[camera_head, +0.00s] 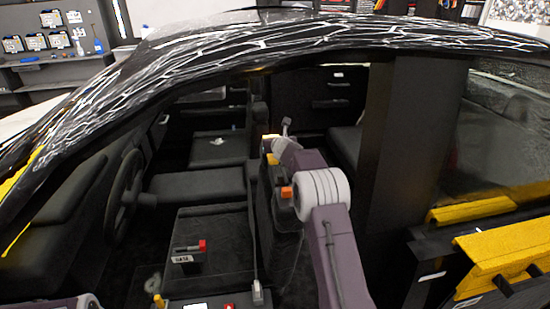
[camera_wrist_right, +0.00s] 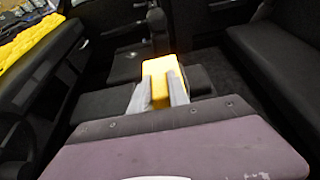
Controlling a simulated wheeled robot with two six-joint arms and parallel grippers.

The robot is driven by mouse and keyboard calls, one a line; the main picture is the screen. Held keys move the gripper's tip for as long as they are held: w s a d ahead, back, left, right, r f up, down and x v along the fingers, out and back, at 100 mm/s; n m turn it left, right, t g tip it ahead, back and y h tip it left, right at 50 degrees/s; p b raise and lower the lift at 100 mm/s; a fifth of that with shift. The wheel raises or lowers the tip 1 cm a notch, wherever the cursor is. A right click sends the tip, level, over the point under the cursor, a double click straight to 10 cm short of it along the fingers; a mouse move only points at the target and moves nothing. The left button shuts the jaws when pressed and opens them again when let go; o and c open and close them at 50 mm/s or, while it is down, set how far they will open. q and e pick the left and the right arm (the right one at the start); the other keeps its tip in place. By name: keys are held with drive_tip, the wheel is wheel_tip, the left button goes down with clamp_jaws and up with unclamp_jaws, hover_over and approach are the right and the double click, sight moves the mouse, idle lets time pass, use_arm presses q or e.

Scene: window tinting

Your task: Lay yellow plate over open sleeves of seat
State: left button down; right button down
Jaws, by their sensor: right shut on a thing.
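The yellow plate (camera_wrist_right: 160,90) is gripped between the two grey fingers of my right gripper (camera_wrist_right: 164,95) in the right wrist view. In the head view my right arm reaches into the car, and a small part of the yellow plate (camera_head: 268,143) shows at my right gripper (camera_head: 272,150), mostly hidden by the wrist. The plate is beside the dark seats near the middle of the cabin. A flat dark seat cushion (camera_head: 197,185) lies to the left of the gripper. I cannot make out the open sleeves. My left gripper is out of view.
The steering wheel (camera_head: 122,185) is on the left. A red-ended tool (camera_head: 188,248) lies on the dark surface in front. The wide door pillar (camera_head: 405,140) stands right of my right arm. Yellow covers (camera_head: 500,250) lie over the edge at lower right.

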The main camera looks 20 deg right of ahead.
drive_tip(key=shift+f, duration=0.15)
wheel_tip(320, 180, down, 4)
drive_tip(key=b, duration=0.4)
drive_tip(key=shift+f, duration=0.1)
drive_tip(key=shift+r, duration=0.25)
drive_tip(key=c, duration=1.7)
unclamp_jaws()
drive_tip(key=shift+f, duration=0.1)
drive_tip(key=o, duration=0.4)
drive_tip(key=shift+o, duration=0.2)
